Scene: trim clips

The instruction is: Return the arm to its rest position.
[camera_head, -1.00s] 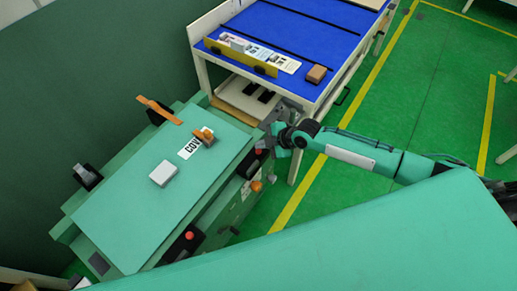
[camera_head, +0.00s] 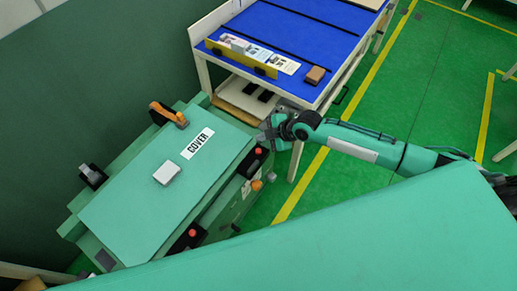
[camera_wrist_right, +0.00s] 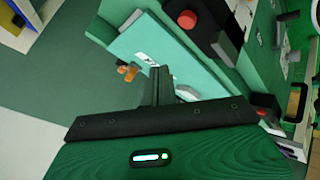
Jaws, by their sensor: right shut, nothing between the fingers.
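My right arm (camera_head: 365,149) comes in from the right in the head view. Its right gripper (camera_head: 264,138) is shut and empty, beside the right edge of the green machine top (camera_head: 140,215), near a black box with a red button (camera_head: 258,151). In the wrist view the shut fingers (camera_wrist_right: 160,80) stand in front of the green top (camera_wrist_right: 135,45), with nothing between them. My left gripper is not in view.
A white block (camera_head: 167,173) and a COVER label (camera_head: 198,143) are on the machine top. An orange clamp (camera_head: 168,114) is at its far edge. Another red button (camera_head: 192,233) is in front. A blue table (camera_head: 290,35) stands behind. Green floor is clear at right.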

